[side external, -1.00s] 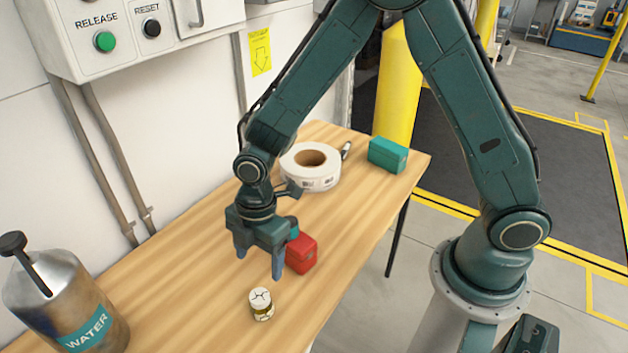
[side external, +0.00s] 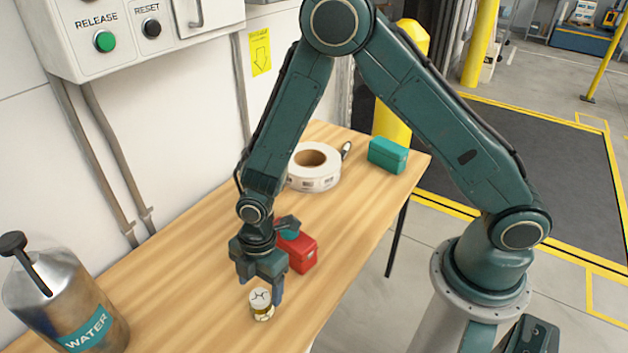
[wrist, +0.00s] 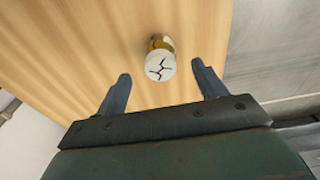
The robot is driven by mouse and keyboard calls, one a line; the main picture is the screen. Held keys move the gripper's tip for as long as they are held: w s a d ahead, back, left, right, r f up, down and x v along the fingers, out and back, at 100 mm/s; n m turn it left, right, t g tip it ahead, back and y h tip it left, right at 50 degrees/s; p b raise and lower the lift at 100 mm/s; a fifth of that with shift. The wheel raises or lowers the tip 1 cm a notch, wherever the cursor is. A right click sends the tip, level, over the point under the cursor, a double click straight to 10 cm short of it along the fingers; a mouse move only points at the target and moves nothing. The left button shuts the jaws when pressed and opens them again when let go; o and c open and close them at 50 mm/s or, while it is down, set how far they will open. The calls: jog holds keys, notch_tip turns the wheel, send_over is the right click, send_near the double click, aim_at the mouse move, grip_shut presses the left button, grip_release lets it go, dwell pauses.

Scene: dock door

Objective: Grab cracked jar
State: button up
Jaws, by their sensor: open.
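The cracked jar (side external: 261,304) is a small jar with a white lid marked by black crack lines and a yellowish band below. It stands upright near the front edge of the wooden table. It also shows in the wrist view (wrist: 160,62), ahead of the fingertips and roughly centred between them. My gripper (side external: 260,290) is open and empty, pointing down just behind the jar in the side view, one finger close to its right side. In the wrist view the two fingers of my gripper (wrist: 160,82) are spread wide. I cannot tell whether a finger touches the jar.
A red box (side external: 299,253) stands close behind my gripper. A white tape roll (side external: 313,167) and a teal box (side external: 388,155) are farther back. A metal water container (side external: 62,308) stands at left. The table (side external: 190,275) is clear between container and jar.

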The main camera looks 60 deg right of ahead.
aim_at(260, 296)
jog(key=shift+f, duration=0.55)
jog(key=shift+a+f, duration=0.25)
jog(key=shift+f, duration=1.05)
jog(key=shift+a+f, duration=0.2)
jog(key=shift+f, duration=1.05)
jog(key=shift+c, duration=0.2)
jog(key=c, duration=1.1)
